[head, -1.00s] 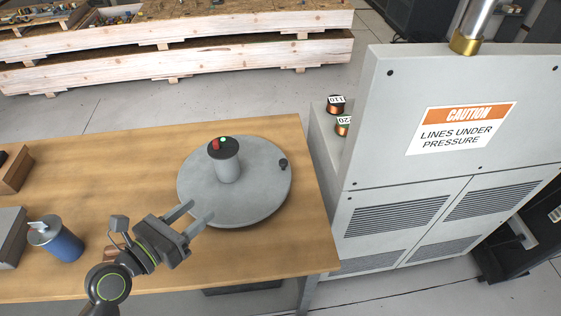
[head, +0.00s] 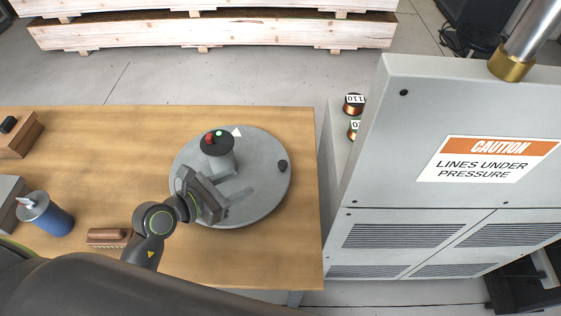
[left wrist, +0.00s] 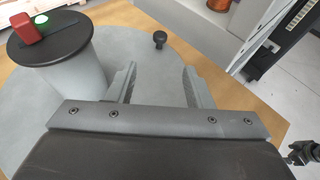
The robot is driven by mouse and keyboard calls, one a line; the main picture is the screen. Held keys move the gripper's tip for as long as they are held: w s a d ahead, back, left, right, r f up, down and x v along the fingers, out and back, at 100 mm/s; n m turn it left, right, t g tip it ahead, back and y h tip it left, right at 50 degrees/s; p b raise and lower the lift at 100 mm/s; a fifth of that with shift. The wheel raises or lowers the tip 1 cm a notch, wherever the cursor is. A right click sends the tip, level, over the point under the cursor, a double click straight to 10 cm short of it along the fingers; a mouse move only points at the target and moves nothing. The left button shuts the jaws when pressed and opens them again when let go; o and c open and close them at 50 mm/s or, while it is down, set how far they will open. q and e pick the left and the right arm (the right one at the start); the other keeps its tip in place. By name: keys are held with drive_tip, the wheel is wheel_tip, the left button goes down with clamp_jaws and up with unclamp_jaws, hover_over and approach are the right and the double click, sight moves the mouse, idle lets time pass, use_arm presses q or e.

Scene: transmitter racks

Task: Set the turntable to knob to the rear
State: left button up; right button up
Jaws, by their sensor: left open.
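The turntable (head: 262,205) is a round grey disc on the wooden table. A grey post with a dark cap (head: 217,143) stands on it, with a red piece and a green dot on top. The small black knob (head: 282,166) is at the disc's right edge; in the left wrist view the knob (left wrist: 159,38) is ahead, beyond the fingers. My left gripper (head: 240,195) is over the disc, open and empty, its fingers pointing right, apart from the knob. The left wrist view shows both fingers (left wrist: 158,85) spread. My right gripper is not in view.
A blue can (head: 48,217) and a brown brush-like block (head: 108,237) are on the table at left. A grey cabinet (head: 365,185) with a caution sign stands close to the table's right edge, with copper coils (head: 353,104) beside it. The table behind the turntable is clear.

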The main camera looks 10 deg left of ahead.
sight(281, 164)
use_arm(q)
drive_tip(key=x, duration=0.3)
drive_tip(key=shift+w+d, duration=0.25)
drive_tip(key=shift+w, duration=0.1)
drive_tip(key=p+x, duration=0.1)
drive_tip(key=x, duration=0.9)
drive_tip(key=shift+a+f, duration=0.1)
drive_tip(key=shift+f, duration=0.05)
drive_tip(key=shift+w+d+f, duration=0.2)
drive_tip(key=shift+w+d, duration=0.1)
drive_tip(key=shift+w, duration=0.15)
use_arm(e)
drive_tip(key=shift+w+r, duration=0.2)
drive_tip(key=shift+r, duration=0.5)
use_arm(q)
drive_tip(key=shift+c, duration=0.4)
clamp_jaws()
